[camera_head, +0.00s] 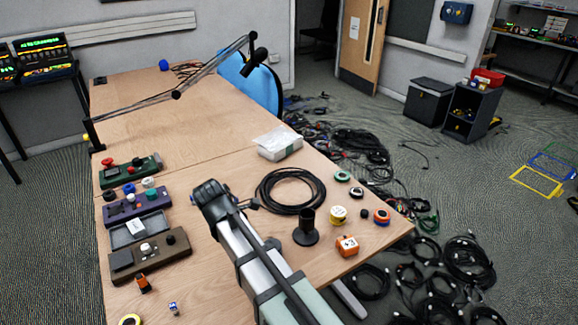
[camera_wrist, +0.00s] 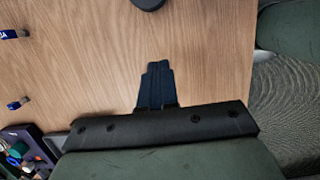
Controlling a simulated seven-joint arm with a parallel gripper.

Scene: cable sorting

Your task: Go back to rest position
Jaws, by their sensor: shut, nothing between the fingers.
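My gripper (camera_wrist: 155,72) shows in the wrist view as two dark blue fingers. They are closed together, with nothing between them, over bare wood of the table (camera_wrist: 90,60). In the head view my arm rises from the bottom middle over the table (camera_head: 150,95), ending in a dark joint; I cannot make out the fingers there.
A white package (camera_head: 278,144) lies behind. Cables cover the floor at right.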

